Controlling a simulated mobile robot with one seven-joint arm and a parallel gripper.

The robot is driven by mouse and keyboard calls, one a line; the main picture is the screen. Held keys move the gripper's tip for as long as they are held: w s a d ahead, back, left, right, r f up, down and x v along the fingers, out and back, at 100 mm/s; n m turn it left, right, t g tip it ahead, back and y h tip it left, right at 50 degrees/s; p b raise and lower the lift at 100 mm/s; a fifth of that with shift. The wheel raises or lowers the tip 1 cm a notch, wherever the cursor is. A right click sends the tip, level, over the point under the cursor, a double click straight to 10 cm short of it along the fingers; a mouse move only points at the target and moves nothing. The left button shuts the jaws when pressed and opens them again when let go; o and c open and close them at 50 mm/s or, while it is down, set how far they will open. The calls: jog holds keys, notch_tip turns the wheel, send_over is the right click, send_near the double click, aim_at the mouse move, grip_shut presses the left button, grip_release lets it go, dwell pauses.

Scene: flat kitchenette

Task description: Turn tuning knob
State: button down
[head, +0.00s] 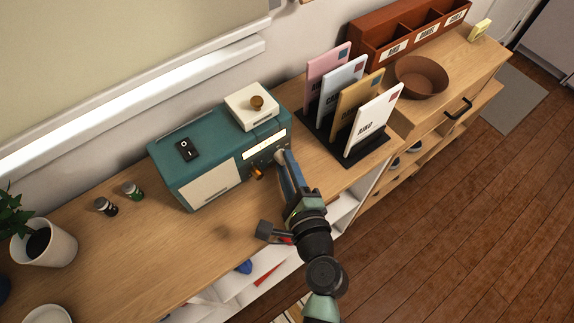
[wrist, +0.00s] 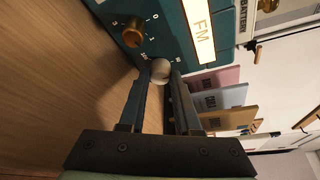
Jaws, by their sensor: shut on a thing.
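The teal radio (head: 212,148) stands on the wooden sideboard, with a cream speaker panel, a lit FM display (wrist: 203,32) and a black rocker switch (head: 187,149) on top. A pale round knob (wrist: 160,69) sits on its front below the display. My gripper (head: 285,162) reaches the radio's front from the right. In the wrist view, the fingers (wrist: 162,76) stand on either side of the pale knob and are shut on it. A brass-orange knob (wrist: 133,34) with a numbered scale is beside it, untouched; it also shows in the head view (head: 257,173).
A cream battery box (head: 250,108) with a brass knob sits on the radio. Two small cylinders (head: 132,191) and a potted plant (head: 45,243) stand left. Upright envelopes in a black rack (head: 370,152), a brown bowl (head: 421,77) and a wooden sorter (head: 385,30) stand right.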

jog(key=c, duration=0.6)
grip_release()
jog(key=b+v, duration=0.2)
jog(key=v, duration=1.1)
